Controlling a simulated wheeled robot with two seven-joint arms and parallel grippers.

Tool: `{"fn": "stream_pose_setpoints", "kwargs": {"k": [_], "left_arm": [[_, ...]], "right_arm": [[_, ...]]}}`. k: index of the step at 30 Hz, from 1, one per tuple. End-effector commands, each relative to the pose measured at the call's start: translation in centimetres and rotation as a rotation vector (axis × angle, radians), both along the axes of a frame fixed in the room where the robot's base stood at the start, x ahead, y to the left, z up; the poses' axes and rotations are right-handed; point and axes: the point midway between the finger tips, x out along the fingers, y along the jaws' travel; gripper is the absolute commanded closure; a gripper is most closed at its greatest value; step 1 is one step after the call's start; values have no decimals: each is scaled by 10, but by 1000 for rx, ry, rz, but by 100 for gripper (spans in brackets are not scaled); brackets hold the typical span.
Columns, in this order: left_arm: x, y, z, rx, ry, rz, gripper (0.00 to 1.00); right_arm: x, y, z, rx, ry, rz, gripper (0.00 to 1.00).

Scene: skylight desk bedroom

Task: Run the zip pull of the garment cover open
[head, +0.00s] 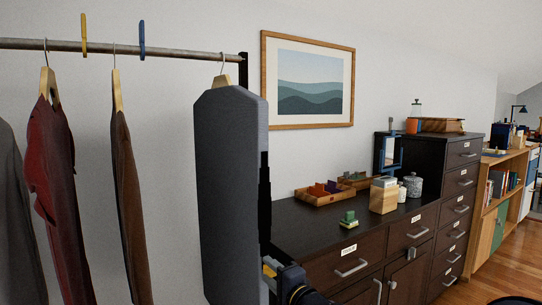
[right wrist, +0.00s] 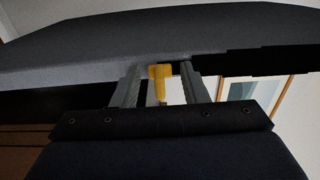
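The grey garment cover (head: 228,190) hangs upright from a wooden hanger on the rail. It fills the upper part of the right wrist view (right wrist: 100,50). A black strip with a stepped edge (head: 265,190) runs along its right side; I cannot tell whether it is an opening. My right gripper (head: 271,268) is low at the cover's right edge. In the right wrist view its two fingers (right wrist: 160,78) stand apart on either side of the yellow zip pull (right wrist: 159,72), with a visible gap at the right finger. My left gripper is out of view.
A metal rail (head: 120,47) carries clothes at left, including a red garment (head: 62,190) and a brown one (head: 127,200). A dark dresser (head: 310,235) with small trays and jars stands right of the cover. A framed picture (head: 308,122) hangs behind.

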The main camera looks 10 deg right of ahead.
Motion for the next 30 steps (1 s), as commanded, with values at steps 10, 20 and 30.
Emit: {"fn": "stream_pose_setpoints", "kwargs": {"k": [10, 20, 30], "left_arm": [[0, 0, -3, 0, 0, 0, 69], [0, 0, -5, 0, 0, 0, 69], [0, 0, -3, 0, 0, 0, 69]], "right_arm": [[-14, -6, 0, 0, -1, -2, 60], [-39, -15, 0, -1, -1, -1, 60], [-56, -21, 1, 0, -1, -1, 60]]}}
